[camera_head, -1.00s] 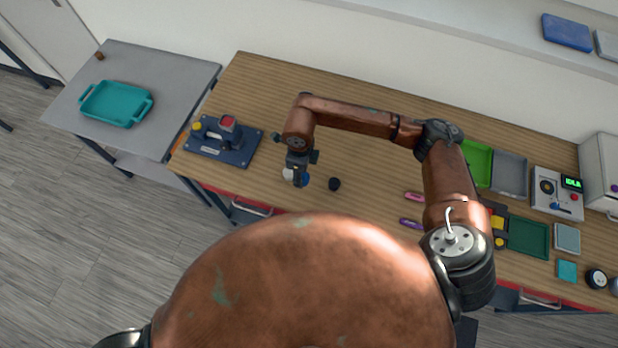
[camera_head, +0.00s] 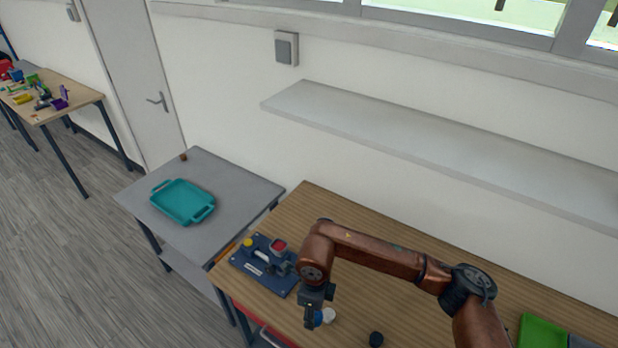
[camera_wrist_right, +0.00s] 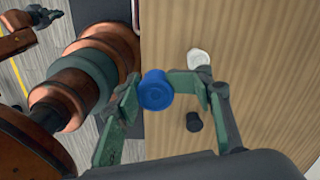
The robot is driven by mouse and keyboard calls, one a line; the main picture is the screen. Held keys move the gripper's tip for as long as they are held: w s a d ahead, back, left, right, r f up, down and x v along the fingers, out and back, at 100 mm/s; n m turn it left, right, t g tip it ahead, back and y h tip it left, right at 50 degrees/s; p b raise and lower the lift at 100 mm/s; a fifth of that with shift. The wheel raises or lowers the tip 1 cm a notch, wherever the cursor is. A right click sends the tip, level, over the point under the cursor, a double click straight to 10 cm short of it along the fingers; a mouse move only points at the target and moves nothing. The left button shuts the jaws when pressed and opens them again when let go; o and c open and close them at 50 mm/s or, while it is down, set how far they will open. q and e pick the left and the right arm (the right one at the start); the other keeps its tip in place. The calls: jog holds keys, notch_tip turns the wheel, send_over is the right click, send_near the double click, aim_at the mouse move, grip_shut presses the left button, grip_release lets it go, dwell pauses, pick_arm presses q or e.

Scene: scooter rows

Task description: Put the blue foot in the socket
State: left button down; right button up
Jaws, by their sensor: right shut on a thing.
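The blue foot (camera_wrist_right: 156,90) is a short round piece held between the two fingertips of my right gripper (camera_wrist_right: 158,88), above the wooden bench. In the head view my right gripper (camera_head: 312,312) points down, with a bit of the blue foot (camera_head: 318,318) showing beside it. A dark blue fixture (camera_head: 262,268) with a yellow knob and a red-topped part stands on the bench left of this gripper, apart from it. I cannot make out a socket for certain.
A white round piece (camera_head: 328,314) and a black one (camera_head: 376,339) stand on the bench (camera_head: 400,290) to the right of the gripper. A grey side table (camera_head: 232,180) holds a teal tray (camera_head: 160,205). A green tray (camera_head: 540,335) is at lower right.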

jog(key=d+n+b, duration=0.3)
jog(key=d+n, duration=1.6)
jog(key=n, duration=0.2)
jog(key=shift+s+d+f+n, duration=0.3)
jog(key=shift+d+f+n, duration=0.05)
jog(key=shift+d+n, duration=0.05)
